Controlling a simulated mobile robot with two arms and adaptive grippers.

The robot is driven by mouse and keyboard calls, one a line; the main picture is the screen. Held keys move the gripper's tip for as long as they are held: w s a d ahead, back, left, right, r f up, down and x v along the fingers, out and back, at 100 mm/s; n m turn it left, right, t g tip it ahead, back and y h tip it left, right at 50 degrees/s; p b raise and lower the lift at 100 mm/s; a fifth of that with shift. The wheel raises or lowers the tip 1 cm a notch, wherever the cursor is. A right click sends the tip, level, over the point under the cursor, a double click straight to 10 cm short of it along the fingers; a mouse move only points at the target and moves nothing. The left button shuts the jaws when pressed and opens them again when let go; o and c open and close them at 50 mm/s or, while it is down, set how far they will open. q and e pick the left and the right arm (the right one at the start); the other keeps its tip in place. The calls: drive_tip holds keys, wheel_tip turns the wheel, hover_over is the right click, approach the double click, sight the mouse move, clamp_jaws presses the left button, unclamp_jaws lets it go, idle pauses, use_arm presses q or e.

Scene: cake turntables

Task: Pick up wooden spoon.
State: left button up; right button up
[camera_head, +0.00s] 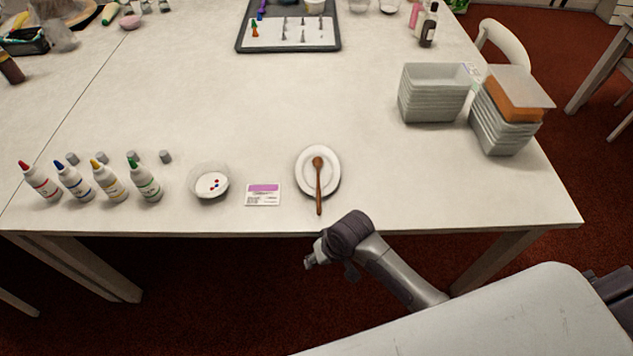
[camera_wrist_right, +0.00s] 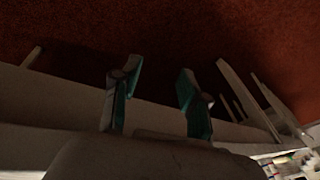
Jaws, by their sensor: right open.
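The wooden spoon (camera_head: 319,182) lies across a white oval plate (camera_head: 333,160) near the table's front edge in the head view. Its bowl rests on the plate, and its handle sticks out past the rim towards me. My right gripper (camera_head: 310,262) is in front of the table edge, below the spoon in the picture and apart from it. In the wrist view the right gripper (camera_wrist_right: 160,92) has its two fingers spread, with nothing between them. The spoon does not show in the wrist view. My left gripper is out of view.
A pink-and-white card (camera_head: 263,194) and a small bowl (camera_head: 224,170) lie left of the plate. Several squeeze bottles (camera_head: 146,182) stand farther left. Stacked grey containers (camera_head: 432,95) stand at the right. A dark tray (camera_head: 290,49) is at the back. The table's middle is clear.

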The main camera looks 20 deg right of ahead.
drive_tip(key=a+r+p, duration=0.1)
drive_tip(key=a+r, duration=0.1)
drive_tip(key=r, duration=0.6)
drive_tip(key=a+r, duration=0.2)
drive_tip(key=r, duration=0.5)
wheel_tip(320, 180, up, 8)
drive_tip(key=r+m+g+h, duration=0.1)
drive_tip(key=m+g+h, duration=0.1)
drive_tip(key=m+h, duration=0.15)
hover_over(319, 203)
drive_tip(key=shift+y, duration=0.45)
wheel_tip(319, 203, down, 8)
drive_tip(key=shift+w+d+f, duration=0.1)
drive_tip(key=shift+d, duration=0.05)
drive_tip(key=shift+a+f+p, duration=0.2)
drive_tip(key=shift+f+p, duration=0.2)
drive_tip(key=shift+f, duration=2.45)
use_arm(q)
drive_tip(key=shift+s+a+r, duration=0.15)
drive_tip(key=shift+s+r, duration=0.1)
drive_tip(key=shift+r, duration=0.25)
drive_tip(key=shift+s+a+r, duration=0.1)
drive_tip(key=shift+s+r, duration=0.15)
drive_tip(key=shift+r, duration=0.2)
use_arm(e)
clamp_jaws()
